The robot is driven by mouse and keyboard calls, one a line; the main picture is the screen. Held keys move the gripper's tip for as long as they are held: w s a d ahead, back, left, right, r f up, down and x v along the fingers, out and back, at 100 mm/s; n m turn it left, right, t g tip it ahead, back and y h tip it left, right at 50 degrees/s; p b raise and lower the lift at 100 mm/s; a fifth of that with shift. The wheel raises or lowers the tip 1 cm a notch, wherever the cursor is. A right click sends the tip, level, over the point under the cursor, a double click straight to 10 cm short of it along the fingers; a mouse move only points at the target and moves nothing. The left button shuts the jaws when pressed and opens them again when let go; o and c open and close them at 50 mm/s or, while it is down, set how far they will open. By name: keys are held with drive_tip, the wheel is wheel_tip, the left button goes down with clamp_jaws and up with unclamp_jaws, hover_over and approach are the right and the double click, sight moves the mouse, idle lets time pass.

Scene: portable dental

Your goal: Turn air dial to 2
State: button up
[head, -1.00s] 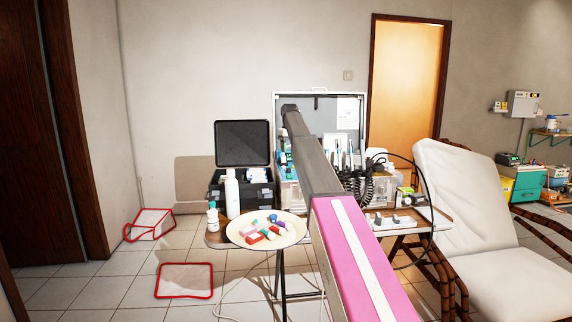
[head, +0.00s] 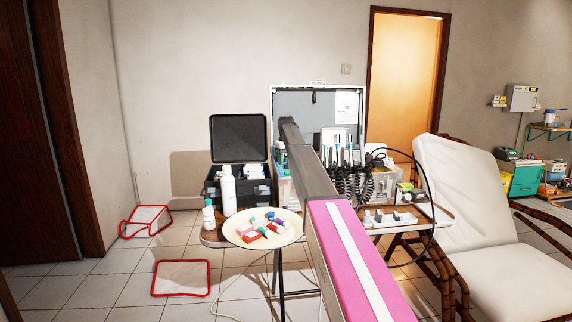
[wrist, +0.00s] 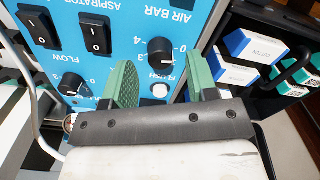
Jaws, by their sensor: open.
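In the wrist view a blue control panel (wrist: 100,45) shows upside down. A black dial (wrist: 161,50) stands near the "AIR BAR" label, with a 0 to 4 scale around it. Its exact pointer setting is too small to tell. My gripper (wrist: 160,62) is open, with one green finger left of this dial and one right of it. The dial shows in the gap between them; I see no clear contact. In the head view my arm hides much of the panel, and the gripper is hidden.
A second dial (wrist: 70,84) near "FLOW", a white flush button (wrist: 160,90) and two rocker switches (wrist: 95,33) are close by. Cartons (wrist: 245,48) stand at right. A plate (head: 240,233), a white bottle (head: 228,190) and a black case (head: 240,140) crowd the table; handpieces hang behind my arm.

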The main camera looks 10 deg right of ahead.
drive_tip(key=shift+f, duration=0.9)
drive_tip(key=c, duration=0.9)
